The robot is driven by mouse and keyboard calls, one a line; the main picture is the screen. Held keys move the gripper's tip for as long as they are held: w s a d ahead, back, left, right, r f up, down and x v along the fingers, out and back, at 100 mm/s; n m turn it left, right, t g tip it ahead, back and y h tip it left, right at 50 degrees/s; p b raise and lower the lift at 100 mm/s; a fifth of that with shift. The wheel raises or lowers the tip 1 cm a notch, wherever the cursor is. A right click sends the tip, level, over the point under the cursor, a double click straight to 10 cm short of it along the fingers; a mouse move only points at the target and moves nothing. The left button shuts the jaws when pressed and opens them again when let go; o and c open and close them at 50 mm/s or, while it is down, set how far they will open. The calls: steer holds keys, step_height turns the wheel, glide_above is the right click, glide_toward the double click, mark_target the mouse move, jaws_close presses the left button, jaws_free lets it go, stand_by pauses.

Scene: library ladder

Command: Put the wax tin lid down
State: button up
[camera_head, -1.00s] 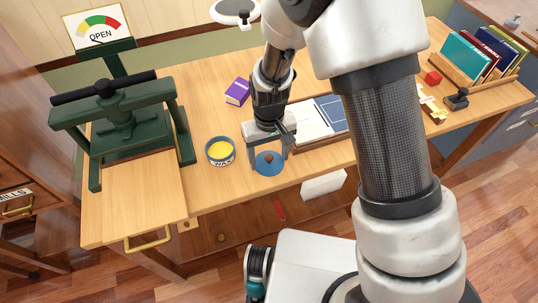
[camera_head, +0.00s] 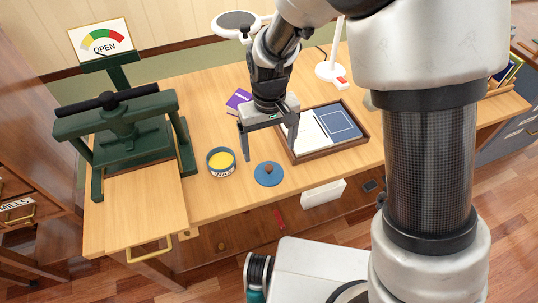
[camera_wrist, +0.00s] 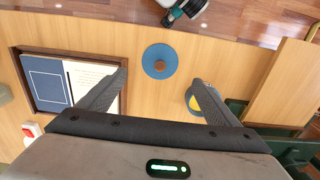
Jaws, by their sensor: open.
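The wax tin lid (camera_head: 269,175), a blue disc with a brown knob, lies flat on the wooden table near its front edge, knob up. It also shows in the wrist view (camera_wrist: 160,62), beyond my fingertips and between them. The open wax tin (camera_head: 221,162), with yellow wax inside, stands just left of the lid and apart from it. In the wrist view my right finger partly covers the tin (camera_wrist: 196,97). My gripper (camera_head: 268,150) is open and empty, above the table and behind the lid, not touching it.
A green press (camera_head: 120,130) stands at the left. A wooden tray (camera_head: 308,157) with a page and a blue panel lies right of the lid. A purple book (camera_head: 238,98) is behind my gripper. The front table edge is close to the lid.

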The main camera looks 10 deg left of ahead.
steer(key=shift+r, duration=1.25)
steer(key=s+d+r+m+t+y, duration=0.1)
steer(key=s+d+r+m+t, duration=0.15)
steer(key=d+r, duration=1.15)
steer(key=s+d+r+m+t+h, duration=0.1)
steer(key=s+d+r+m+t, duration=0.2)
steer(key=s+d+r, duration=0.4)
steer(key=s+d+m, duration=0.1)
steer(key=s+d, duration=0.1)
steer(key=shift+d+r, duration=0.25)
steer(key=shift+d, duration=0.1)
steer(key=shift+s, duration=0.1)
